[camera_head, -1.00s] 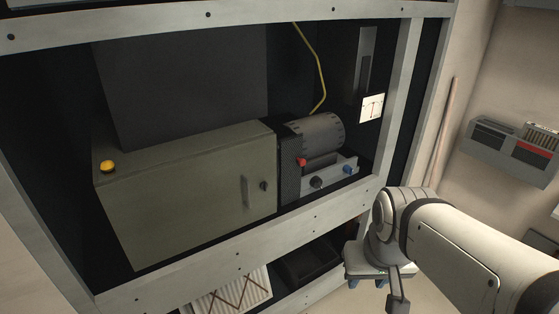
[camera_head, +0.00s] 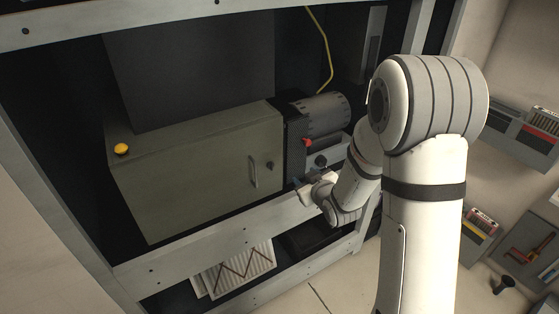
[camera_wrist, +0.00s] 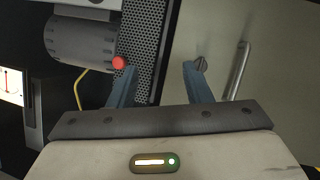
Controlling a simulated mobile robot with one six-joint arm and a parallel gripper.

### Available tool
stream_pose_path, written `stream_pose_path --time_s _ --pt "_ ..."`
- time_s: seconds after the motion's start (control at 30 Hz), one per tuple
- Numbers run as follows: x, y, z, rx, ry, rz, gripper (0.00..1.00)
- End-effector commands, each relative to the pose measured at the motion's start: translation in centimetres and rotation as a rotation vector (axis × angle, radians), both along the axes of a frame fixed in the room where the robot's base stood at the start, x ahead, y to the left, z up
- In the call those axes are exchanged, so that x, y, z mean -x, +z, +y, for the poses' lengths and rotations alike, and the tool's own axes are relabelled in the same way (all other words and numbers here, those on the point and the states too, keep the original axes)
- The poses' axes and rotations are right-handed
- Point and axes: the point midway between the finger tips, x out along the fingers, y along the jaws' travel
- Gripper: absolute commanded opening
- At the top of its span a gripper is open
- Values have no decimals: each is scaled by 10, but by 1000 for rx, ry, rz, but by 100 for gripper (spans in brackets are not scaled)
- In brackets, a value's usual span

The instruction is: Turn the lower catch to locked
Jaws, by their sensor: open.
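The olive-grey cabinet (camera_head: 200,180) sits in the rack, its front door facing me. In the head view my gripper (camera_head: 310,186) is low at the cabinet's right, partly hidden by my wrist.
A dark cylinder unit (camera_head: 322,114) with a red knob (camera_head: 308,142) and a perforated side panel (camera_wrist: 142,40) stands right beside the cabinet. A yellow button (camera_head: 121,149) is on the cabinet top. The rack's pale front rail (camera_head: 190,250) runs below. A yellow cable (camera_head: 322,50) hangs behind.

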Motion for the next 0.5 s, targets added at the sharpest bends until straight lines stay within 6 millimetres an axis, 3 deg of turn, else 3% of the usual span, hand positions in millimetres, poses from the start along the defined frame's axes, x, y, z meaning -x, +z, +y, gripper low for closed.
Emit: stream_pose_path --time_s 0.2,0.5 --pt "-2 -17 39 -122 151 -196 45" --pt "4 -20 57 -209 216 -313 45"
